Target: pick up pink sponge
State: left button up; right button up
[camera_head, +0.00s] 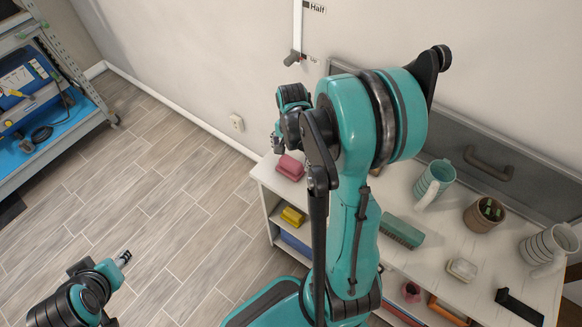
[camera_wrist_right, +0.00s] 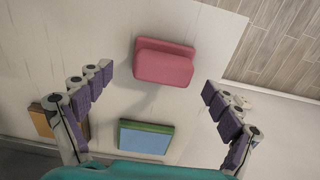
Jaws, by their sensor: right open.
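The pink sponge (camera_head: 290,167) lies on the top of the white rolling rack, near its left end. In the right wrist view the pink sponge (camera_wrist_right: 165,65) is at the upper middle. My right gripper (camera_wrist_right: 158,80) is open and empty, its purple-padded fingers spread to either side of the sponge with gaps, not touching it. In the head view my right gripper (camera_head: 277,142) is small and partly hidden by my own arm, just above and left of the sponge. My left gripper (camera_head: 123,259) is at the lower left over the floor, away from the rack; its jaw opening is unclear.
The white rack top (camera_head: 462,235) also holds a green brush-like block (camera_head: 402,233), a teal striped mug (camera_head: 433,182), a brown cup (camera_head: 484,215) and a grey mug (camera_head: 547,247). A yellow item (camera_head: 292,217) sits on a lower shelf. The wall is close behind.

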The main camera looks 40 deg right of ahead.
aim_at(291, 161)
jog(key=f, duration=0.1)
jog(key=f+b, duration=0.1)
jog(key=f, duration=0.1)
jog(key=shift+w+f, duration=0.1)
jog(key=shift+w, duration=0.25)
jog(key=shift+f, duration=0.35)
jog(key=shift+s, duration=0.1)
jog(key=c, duration=1.3)
jog(key=shift+r, duration=0.2)
